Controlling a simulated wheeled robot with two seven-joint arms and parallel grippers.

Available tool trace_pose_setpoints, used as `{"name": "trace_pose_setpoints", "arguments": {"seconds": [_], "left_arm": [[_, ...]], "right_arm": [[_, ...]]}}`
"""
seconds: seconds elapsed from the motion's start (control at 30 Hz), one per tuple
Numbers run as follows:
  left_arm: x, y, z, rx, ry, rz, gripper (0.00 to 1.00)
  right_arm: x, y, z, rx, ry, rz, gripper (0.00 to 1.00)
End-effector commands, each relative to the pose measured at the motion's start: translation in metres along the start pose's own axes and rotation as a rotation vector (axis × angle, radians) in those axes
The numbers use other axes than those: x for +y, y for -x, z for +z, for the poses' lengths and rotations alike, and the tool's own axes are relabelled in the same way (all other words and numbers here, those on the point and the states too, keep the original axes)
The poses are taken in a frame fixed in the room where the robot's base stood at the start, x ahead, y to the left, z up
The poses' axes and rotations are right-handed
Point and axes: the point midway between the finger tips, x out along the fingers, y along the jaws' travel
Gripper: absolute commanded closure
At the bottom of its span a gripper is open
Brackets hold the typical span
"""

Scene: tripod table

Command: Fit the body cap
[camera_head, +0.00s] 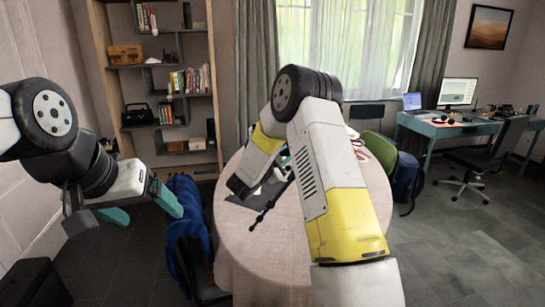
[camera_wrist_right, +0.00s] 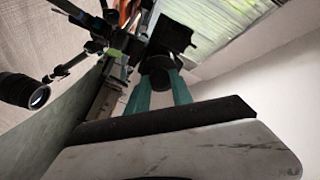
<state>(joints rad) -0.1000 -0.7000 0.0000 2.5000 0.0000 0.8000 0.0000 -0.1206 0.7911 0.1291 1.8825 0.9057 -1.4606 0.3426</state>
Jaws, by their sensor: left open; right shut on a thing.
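My left gripper (camera_head: 140,215) hangs at the left of the head view, away from the table, with its teal fingers spread and nothing between them. My right gripper (camera_wrist_right: 160,90) shows in the right wrist view, its teal fingers close together on a small dark round piece (camera_wrist_right: 157,69). This piece may be the body cap, but it is too dark to be sure. A black boxy thing (camera_wrist_right: 173,34), perhaps the camera body, is just beyond it; I cannot tell whether they touch. In the head view my right arm hides the fingertips and what they hold.
The round table (camera_head: 255,255) carries a black tripod (camera_head: 262,210), lying or standing partly behind my arm. A black lens-like cylinder (camera_wrist_right: 22,91) is at the left of the wrist view. A blue-draped chair (camera_head: 187,235) and a green chair (camera_head: 379,148) flank the table.

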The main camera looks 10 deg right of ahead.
Motion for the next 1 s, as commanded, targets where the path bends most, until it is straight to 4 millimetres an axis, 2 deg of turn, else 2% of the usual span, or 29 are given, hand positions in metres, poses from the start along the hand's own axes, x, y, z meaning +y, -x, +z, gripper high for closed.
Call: {"name": "trace_pose_setpoints", "arguments": {"seconds": [0.17, 0.27, 0.7, 1.0], "left_arm": [[0.000, 0.000, 0.000, 0.000, 0.000, 0.000, 0.15], [0.000, 0.000, 0.000, 0.000, 0.000, 0.000, 0.15], [0.000, 0.000, 0.000, 0.000, 0.000, 0.000, 0.15], [0.000, 0.000, 0.000, 0.000, 0.000, 0.000, 0.15]], "right_arm": [[-0.001, 0.003, 0.000, 0.000, -0.001, -0.002, 1.00], [0.000, -0.003, 0.000, 0.002, -0.002, 0.000, 1.00], [0.001, -0.045, 0.000, 0.001, -0.001, 0.000, 1.00], [0.000, -0.062, 0.000, 0.000, -0.002, -0.001, 1.00]]}}
